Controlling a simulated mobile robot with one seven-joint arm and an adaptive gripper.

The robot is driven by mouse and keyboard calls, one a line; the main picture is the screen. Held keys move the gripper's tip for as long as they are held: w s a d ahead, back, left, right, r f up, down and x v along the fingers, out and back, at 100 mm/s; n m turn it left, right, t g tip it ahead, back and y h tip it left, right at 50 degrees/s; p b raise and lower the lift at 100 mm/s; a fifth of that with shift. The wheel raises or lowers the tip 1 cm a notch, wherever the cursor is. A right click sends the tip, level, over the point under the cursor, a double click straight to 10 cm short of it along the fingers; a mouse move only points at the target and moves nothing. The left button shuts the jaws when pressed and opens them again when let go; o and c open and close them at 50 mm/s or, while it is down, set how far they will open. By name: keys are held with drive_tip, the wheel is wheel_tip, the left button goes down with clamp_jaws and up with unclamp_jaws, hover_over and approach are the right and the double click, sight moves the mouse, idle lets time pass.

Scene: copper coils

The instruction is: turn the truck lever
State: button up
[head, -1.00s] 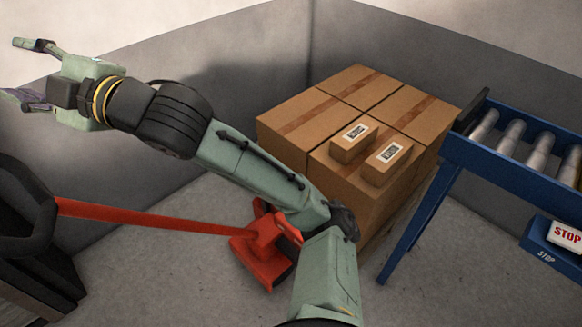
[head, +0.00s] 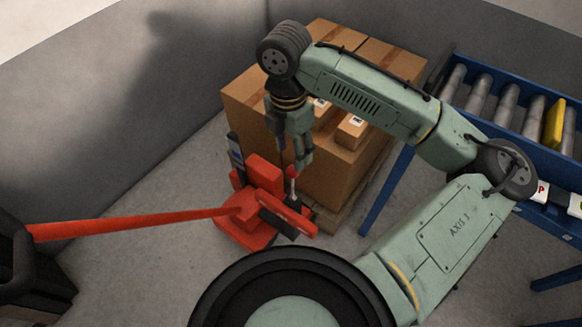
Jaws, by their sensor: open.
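The red pallet truck (head: 247,226) stands on the floor in front of the stacked boxes. Its long red handle bar (head: 140,224) runs left to a black grip. A small lever (head: 292,174) with a red tip and a pale stem stands upright on the truck's right side. My gripper (head: 293,160) points down just above this lever, with its fingers apart and nothing seen held. The lever tip shows close to the fingertips; whether they touch it I cannot tell.
Cardboard boxes (head: 248,92) on a wooden pallet stand right behind the gripper. A blue roller conveyor (head: 448,108) with a yellow item (head: 553,124) is at the right. Grey walls close the back and left. Some floor is free left of the truck.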

sight(292, 168)
wheel_tip(292, 168, down, 8)
drive_tip(key=shift+s+d+f, duration=0.1)
drive_tip(key=shift+s+f, duration=0.05)
drive_tip(key=shift+c, duration=0.4)
clamp_jaws()
idle(0.3)
idle(0.4)
